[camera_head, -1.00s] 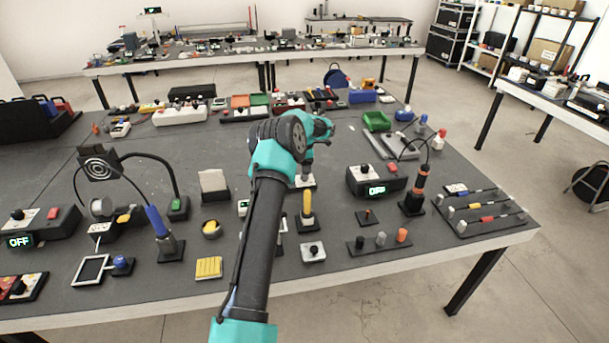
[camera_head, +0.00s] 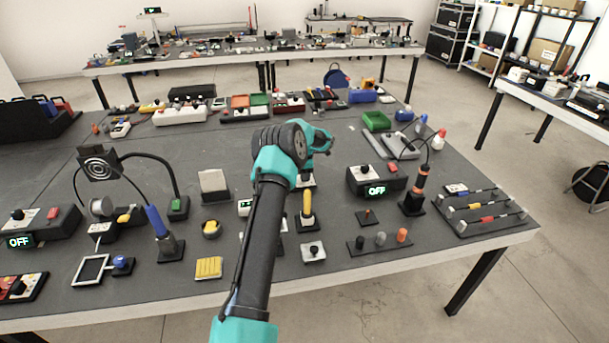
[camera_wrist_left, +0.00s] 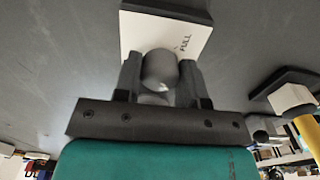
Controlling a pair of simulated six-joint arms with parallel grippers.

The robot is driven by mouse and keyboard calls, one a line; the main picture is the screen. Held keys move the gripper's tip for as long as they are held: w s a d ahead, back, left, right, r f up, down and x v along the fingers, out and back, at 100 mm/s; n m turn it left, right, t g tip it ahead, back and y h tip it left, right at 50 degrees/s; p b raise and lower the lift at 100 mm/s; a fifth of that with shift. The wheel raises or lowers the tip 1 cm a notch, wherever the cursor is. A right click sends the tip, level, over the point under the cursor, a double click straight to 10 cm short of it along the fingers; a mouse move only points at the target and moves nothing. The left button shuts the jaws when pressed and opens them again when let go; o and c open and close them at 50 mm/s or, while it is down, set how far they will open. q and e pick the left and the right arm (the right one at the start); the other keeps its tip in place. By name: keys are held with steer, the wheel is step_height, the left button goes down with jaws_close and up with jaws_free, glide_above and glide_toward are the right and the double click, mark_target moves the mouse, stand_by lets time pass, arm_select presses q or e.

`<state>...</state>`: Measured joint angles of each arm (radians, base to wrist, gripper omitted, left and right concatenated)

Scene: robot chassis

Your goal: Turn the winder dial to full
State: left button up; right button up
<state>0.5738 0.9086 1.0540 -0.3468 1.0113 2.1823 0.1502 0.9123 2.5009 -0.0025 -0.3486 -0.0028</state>
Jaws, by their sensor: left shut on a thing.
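The winder dial shows in the left wrist view as a round grey knob (camera_wrist_left: 160,69) on a white plate (camera_wrist_left: 140,32) marked "FULL". The plate sits on a dark base. My left gripper (camera_wrist_left: 160,75) is shut on the knob, with one finger on each side of it. Any pointer on the knob cannot be made out. In the head view, my left gripper (camera_head: 306,178) points down at the winder. My arm and wrist hide most of the winder there. My right gripper is not in view.
A yellow-handled device (camera_head: 307,206) stands just in front of the winder. A box with an "OFF" display (camera_head: 375,182) is to its right, and a pale tilted block (camera_head: 213,182) is to the left. Several small devices crowd the dark tabletop.

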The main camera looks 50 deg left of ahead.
arm_select(q)
steer(key=c, duration=0.3)
